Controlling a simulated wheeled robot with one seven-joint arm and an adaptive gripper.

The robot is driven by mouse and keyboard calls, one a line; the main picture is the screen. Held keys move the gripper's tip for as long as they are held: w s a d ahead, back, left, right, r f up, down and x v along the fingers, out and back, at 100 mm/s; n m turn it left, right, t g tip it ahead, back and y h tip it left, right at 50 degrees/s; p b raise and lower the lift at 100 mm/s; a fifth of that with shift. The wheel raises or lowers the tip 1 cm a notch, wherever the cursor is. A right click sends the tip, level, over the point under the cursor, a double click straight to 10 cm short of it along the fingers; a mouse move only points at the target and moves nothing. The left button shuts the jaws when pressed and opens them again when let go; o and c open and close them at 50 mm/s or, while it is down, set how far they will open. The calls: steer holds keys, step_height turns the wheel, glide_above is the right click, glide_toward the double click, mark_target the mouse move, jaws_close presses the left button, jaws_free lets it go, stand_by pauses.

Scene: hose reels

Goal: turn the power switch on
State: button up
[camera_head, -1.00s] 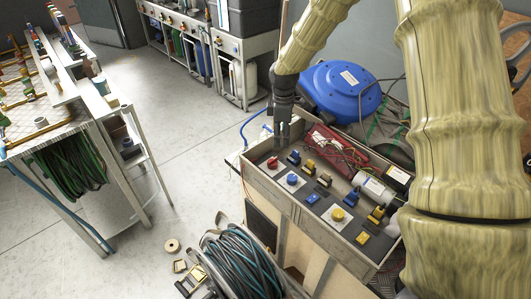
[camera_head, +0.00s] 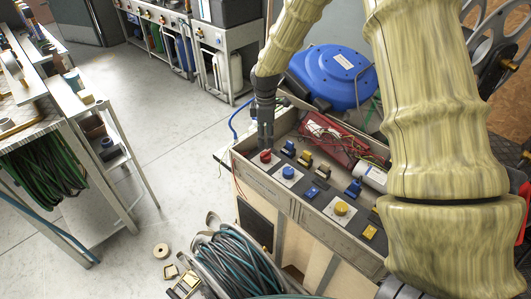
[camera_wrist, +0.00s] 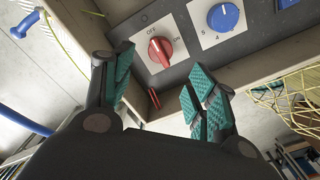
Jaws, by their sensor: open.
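In the head view the red knob (camera_head: 265,156) sits at the left end of the control box (camera_head: 262,181). My gripper (camera_head: 265,142) is just above it. In the wrist view my gripper (camera_wrist: 160,98) is open and empty, with teal pads either side of the space below the knob. The knob shows beyond the fingertips; contact is not visible.
A blue knob (camera_wrist: 223,16) is close to the right of the red one. More knobs and switches, including a yellow knob (camera_head: 341,208), line the box. A blue hose reel (camera_head: 333,76) is behind. A reel of hose (camera_head: 236,262) stands in front. Open floor lies to the left.

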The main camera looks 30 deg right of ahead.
mark_target(265, 152)
step_height(265, 152, down, 9)
steer(key=shift+r+p, duration=0.1)
steer(key=shift+p, duration=0.65)
